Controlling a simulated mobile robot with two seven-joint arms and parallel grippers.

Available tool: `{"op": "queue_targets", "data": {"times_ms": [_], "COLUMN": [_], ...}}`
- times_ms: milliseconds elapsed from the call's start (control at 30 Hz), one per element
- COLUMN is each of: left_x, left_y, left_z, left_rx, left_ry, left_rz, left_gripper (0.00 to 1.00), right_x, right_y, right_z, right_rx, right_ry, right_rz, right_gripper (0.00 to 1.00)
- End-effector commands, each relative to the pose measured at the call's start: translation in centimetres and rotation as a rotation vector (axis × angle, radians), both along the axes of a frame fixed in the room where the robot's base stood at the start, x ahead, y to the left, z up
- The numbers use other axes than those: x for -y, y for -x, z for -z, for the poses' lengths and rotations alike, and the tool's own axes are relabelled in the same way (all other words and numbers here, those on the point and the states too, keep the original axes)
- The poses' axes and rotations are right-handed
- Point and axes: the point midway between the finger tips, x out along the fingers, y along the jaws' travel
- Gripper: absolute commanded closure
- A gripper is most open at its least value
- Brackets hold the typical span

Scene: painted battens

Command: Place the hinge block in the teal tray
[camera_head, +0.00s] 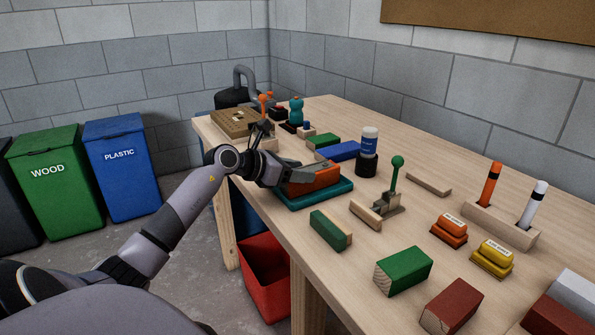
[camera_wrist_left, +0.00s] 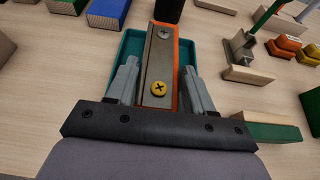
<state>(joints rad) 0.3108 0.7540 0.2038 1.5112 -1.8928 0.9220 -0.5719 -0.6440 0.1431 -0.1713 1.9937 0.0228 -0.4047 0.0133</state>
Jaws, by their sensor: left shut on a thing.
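The hinge block, an orange block (camera_head: 320,178), is at the teal tray (camera_head: 338,192) near the table's front left edge. In the left wrist view, the hinge block (camera_wrist_left: 157,70) has a grey metal plate with a silver screw and a yellow screw. My left gripper (camera_head: 297,180) is shut on it, one finger along each long side. The teal tray (camera_wrist_left: 131,46) lies under the block in that view. I cannot tell whether the block touches the tray floor. My right gripper is not in view.
A dark cup holding a blue-and-white bottle (camera_head: 370,142) stands behind the tray. A stand with a green-knobbed lever (camera_head: 391,190) and a green-and-wood block (camera_head: 328,228) are to the right. A red bin (camera_head: 262,275) is below the table edge.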

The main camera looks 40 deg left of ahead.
Motion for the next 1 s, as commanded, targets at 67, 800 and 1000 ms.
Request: {"op": "queue_targets", "data": {"times_ms": [67,800,1000], "left_x": [0.0,-1.0,-1.8], "left_y": [0.0,3.4,6.1], "left_z": [0.2,-1.4,-2.6], "left_rx": [-0.001,-0.003,-0.004], "left_ry": [0.0,-0.002,-0.001], "left_rz": [0.0,-0.001,-0.001], "left_gripper": [0.38,0.23,0.23], "right_x": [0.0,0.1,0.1], "right_y": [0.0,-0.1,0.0], "right_z": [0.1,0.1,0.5], "right_rx": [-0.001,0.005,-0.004], "right_ry": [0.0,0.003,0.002], "right_rz": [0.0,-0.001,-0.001], "right_gripper": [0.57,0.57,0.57]}}
